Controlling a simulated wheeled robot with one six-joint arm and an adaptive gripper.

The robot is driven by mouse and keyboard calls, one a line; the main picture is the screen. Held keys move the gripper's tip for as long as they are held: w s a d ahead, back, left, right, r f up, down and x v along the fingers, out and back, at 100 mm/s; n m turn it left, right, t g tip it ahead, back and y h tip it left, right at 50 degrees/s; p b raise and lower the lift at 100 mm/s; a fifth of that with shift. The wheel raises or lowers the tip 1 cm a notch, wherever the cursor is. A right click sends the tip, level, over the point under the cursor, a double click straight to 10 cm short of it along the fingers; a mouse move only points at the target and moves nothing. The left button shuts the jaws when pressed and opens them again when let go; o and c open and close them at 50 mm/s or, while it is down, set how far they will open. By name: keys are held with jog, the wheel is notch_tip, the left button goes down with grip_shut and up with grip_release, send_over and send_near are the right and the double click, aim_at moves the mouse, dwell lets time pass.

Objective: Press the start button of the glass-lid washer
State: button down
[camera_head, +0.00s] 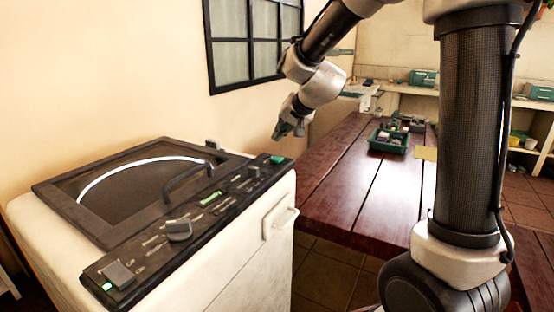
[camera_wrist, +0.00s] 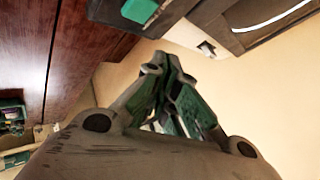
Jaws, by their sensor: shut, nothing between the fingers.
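The white washer (camera_head: 240,270) stands at the left, its dark-framed glass lid (camera_head: 130,185) down. Its dark control strip (camera_head: 150,245) runs along the front edge. Labels are too small to read, so I cannot tell which one is start. My gripper (camera_head: 287,131) is shut and empty, above and apart from the far end. The wrist view shows its closed fingers (camera_wrist: 170,65) and the green button (camera_wrist: 139,10).
A dark red wooden table (camera_head: 345,190) stands right of the washer, with a green tray (camera_head: 389,141) of small items on it. A lid handle (camera_head: 188,182) rises beside the strip. A barred window (camera_head: 250,40) is on the wall behind. Shelves (camera_head: 480,95) line the back.

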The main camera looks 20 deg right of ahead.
aim_at(272, 156)
jog(key=shift+f, duration=2.15)
jog(key=shift+f, duration=0.4)
jog(key=shift+f, duration=0.5)
dwell(0.9)
jog(key=shift+r, duration=0.95)
jog(key=shift+r, duration=2.5)
